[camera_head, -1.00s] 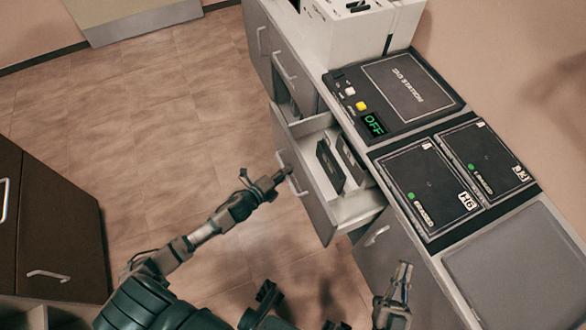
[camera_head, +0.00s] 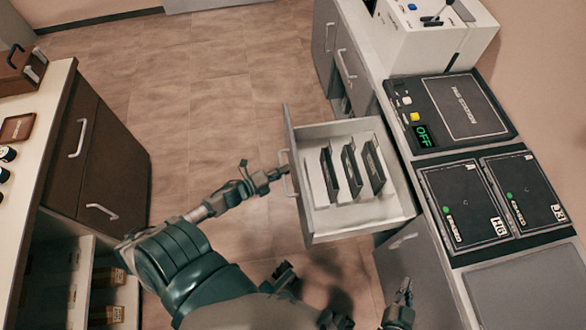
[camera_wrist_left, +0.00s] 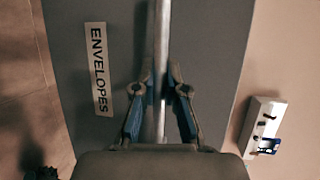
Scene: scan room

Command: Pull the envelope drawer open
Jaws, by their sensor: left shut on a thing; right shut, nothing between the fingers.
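The envelope drawer (camera_head: 322,220) stands pulled out from the counter in the head view, with several upright dark-framed pieces inside. Its front (camera_wrist_left: 210,60) fills much of the left wrist view and bears an ENVELOPES label (camera_wrist_left: 99,68). My left gripper (camera_head: 280,174) is shut on the drawer's handle (camera_head: 287,172). In the left wrist view the handle bar (camera_wrist_left: 162,60) runs between the fingers of the left gripper (camera_wrist_left: 160,105). My right gripper (camera_head: 404,290) is shut and empty, low in the head view near the cabinet below the counter.
The tag station (camera_head: 462,105) with an OFF display and two dark panels (camera_head: 463,215) sit on the counter. A white machine (camera_head: 425,40) stands behind. A brown cabinet (camera_head: 105,170) is at the left. Bare floor (camera_head: 210,110) lies between the cabinets.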

